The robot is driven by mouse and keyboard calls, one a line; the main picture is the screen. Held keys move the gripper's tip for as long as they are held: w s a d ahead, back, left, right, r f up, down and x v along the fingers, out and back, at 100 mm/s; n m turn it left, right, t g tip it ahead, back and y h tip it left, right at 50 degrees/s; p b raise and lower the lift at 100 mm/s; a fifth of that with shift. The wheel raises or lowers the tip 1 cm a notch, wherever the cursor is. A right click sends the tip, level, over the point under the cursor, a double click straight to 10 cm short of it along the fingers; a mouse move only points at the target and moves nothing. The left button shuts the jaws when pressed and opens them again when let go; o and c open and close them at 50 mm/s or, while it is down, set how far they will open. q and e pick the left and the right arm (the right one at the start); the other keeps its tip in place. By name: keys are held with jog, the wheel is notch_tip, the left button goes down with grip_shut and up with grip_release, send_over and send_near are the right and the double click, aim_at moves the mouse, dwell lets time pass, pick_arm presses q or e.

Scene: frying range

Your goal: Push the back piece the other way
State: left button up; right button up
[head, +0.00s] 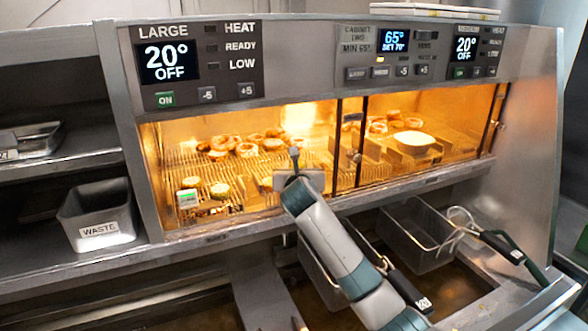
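Several browned, fried pieces (247,150) lie in a cluster on the wire rack (190,158) inside the lit left bay of the heated cabinet. I cannot tell which single one is the back piece. My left gripper is out of view.
A divider post (335,150) stands right of my gripper. Fryer baskets (412,235) hang below. A waste bin (98,214) stands on the left shelf.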

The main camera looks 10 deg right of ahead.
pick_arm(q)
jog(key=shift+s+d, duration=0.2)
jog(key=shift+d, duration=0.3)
pick_arm(e)
jog(key=shift+w+d, duration=0.15)
jog(key=shift+d, duration=0.8)
jog(key=o, duration=0.9)
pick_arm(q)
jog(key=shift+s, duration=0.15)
